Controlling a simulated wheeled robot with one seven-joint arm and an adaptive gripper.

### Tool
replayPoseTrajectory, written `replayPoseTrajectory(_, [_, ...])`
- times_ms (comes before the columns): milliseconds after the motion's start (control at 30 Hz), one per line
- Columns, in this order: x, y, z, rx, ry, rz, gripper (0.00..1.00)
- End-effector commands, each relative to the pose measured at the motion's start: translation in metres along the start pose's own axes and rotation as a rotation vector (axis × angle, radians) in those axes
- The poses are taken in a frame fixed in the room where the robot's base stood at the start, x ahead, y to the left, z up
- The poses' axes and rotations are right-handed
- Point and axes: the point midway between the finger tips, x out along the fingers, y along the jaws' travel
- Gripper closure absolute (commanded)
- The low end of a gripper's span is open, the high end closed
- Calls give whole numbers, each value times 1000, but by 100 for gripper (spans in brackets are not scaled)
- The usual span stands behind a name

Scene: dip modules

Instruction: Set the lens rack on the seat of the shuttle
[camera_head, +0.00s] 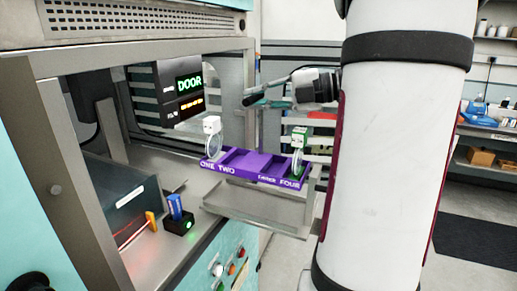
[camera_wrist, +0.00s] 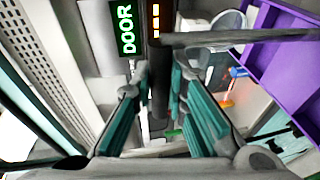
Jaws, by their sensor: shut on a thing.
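The lens rack (camera_head: 255,166) is a long purple tray marked ONE to FOUR. A white-topped lens (camera_head: 211,138) stands at slot ONE and a green-topped lens (camera_head: 299,141) at FOUR. Part of the rack (camera_wrist: 285,62) shows at right in the wrist view.
The cabinet's metal frame (camera_head: 58,150) borders the opening on the left. A display reading DOOR (camera_head: 190,84) hangs inside. A black block with a blue piece and green light (camera_head: 178,222) stands on the sill. Buttons (camera_head: 218,269) are below.

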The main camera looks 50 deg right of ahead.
Motion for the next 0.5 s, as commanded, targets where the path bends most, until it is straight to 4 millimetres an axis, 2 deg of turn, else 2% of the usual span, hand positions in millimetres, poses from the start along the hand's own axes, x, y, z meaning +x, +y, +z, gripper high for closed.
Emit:
replayPoseTrajectory(100, [5,-28,2,6,-2,1,100])
replayPoseTrajectory(200, [9,-47,2,4,0,2,100])
replayPoseTrajectory(300, [11,-60,2,2,0,1,100])
replayPoseTrajectory(500, [14,-74,3,1,-1,1,100])
